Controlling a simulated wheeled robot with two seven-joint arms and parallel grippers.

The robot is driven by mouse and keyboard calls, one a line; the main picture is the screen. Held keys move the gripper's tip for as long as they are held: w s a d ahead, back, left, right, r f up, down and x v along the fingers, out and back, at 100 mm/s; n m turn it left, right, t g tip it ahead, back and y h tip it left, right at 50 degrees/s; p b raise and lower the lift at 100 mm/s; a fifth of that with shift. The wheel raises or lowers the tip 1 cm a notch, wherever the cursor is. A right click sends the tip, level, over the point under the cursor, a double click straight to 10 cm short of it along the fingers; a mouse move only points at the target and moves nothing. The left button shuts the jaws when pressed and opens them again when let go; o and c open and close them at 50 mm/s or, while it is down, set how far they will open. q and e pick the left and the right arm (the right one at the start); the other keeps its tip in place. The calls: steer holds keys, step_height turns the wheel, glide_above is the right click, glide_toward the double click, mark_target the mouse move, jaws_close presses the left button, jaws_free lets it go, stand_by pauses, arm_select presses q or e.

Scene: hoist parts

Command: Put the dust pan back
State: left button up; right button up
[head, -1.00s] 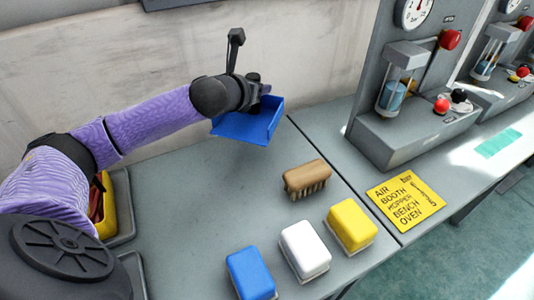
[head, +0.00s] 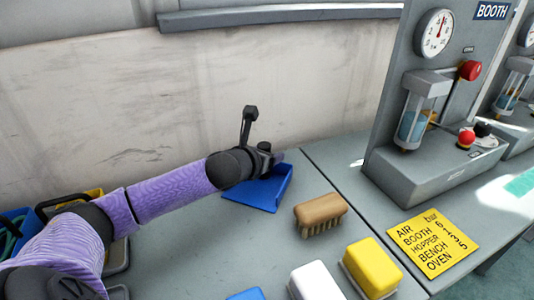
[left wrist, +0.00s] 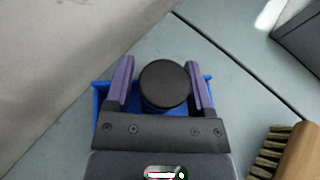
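The blue dust pan (head: 268,196) is at the back of the grey bench, close to the wall, and appears to sit on the bench top. Its round black handle end (left wrist: 165,84) points up between the fingers in the left wrist view, with blue edges of the pan showing at both sides. My left gripper (head: 268,165) is over the pan. Its purple fingers (left wrist: 160,82) stand apart on either side of the handle, with a thin gap at the left one. The arm hides part of the pan in the head view. My right gripper is not in view.
A wooden brush (head: 320,213) lies to the right of the pan. White (head: 315,284), yellow (head: 371,267) and blue (head: 246,295) blocks stand in front. A yellow sign (head: 433,240) and grey gauge station (head: 430,160) are at right.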

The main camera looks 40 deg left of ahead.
arm_select(q)
steer(key=shift+o, duration=0.3)
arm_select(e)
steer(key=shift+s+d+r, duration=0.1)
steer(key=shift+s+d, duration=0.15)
arm_select(q)
steer(key=shift+r, duration=0.1)
steer(key=shift+s+r, duration=0.15)
steer(key=shift+r, duration=0.1)
steer(key=p+v, duration=0.7)
steer(key=v, duration=0.4)
steer(key=shift+s, duration=0.3)
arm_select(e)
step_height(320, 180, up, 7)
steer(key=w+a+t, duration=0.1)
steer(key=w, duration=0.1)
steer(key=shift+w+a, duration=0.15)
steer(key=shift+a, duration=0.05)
arm_select(q)
steer(key=shift+d, duration=0.1)
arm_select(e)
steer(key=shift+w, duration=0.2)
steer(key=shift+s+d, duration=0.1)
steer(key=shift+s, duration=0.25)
